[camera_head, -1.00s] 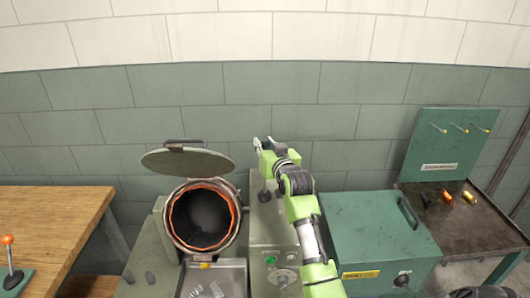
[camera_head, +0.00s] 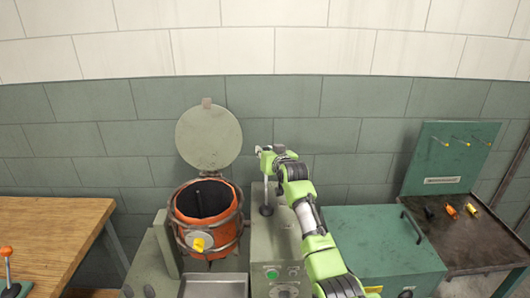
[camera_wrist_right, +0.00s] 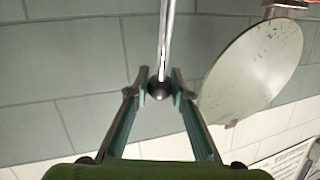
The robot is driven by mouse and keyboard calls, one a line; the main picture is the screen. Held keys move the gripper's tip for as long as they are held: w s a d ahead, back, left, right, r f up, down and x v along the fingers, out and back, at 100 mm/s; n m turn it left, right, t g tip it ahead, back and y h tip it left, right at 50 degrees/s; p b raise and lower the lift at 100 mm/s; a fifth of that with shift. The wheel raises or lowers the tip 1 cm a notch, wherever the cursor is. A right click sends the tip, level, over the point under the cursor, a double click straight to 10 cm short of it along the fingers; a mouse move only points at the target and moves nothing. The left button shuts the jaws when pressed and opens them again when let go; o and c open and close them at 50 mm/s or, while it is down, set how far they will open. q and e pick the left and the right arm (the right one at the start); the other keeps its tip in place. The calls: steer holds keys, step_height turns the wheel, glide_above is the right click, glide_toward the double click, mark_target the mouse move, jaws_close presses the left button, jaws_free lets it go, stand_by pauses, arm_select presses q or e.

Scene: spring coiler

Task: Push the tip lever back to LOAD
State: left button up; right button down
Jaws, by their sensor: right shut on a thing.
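The tip lever (camera_head: 267,190) is a thin metal rod. It stands nearly upright from a dark boot on the grey-green control cabinet (camera_head: 258,240). My right gripper (camera_head: 262,151) is at its top end. In the right wrist view the fingers (camera_wrist_right: 159,82) are shut on the lever's black ball knob (camera_wrist_right: 159,91), with the bright rod running away from it. The orange-lined drum (camera_head: 207,232) left of the cabinet has its mouth facing mostly up, with a yellow tag on its front. Its round lid (camera_head: 208,137) stands upright behind it. My left gripper is out of view.
A green box (camera_head: 380,240) stands close to the right of my arm. Farther right is a dark table (camera_head: 460,240) with small parts and a green peg panel (camera_head: 450,155). A metal tray (camera_head: 213,285) is below the drum. A wooden bench (camera_head: 45,230) is at left.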

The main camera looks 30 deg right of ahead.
steer(key=shift+f, duration=0.35)
steer(key=c, duration=1.8)
jaws_free()
steer(key=shift+o, duration=0.2)
steer(key=shift+d, duration=0.1)
steer(key=shift+s+r, duration=0.15)
steer(key=shift+r, duration=0.05)
steer(key=shift+s+a+r, duration=0.1)
steer(key=shift+s+a, duration=0.1)
steer(key=v, duration=1.1)
steer(key=shift+s, duration=0.15)
steer(key=shift+d, duration=0.1)
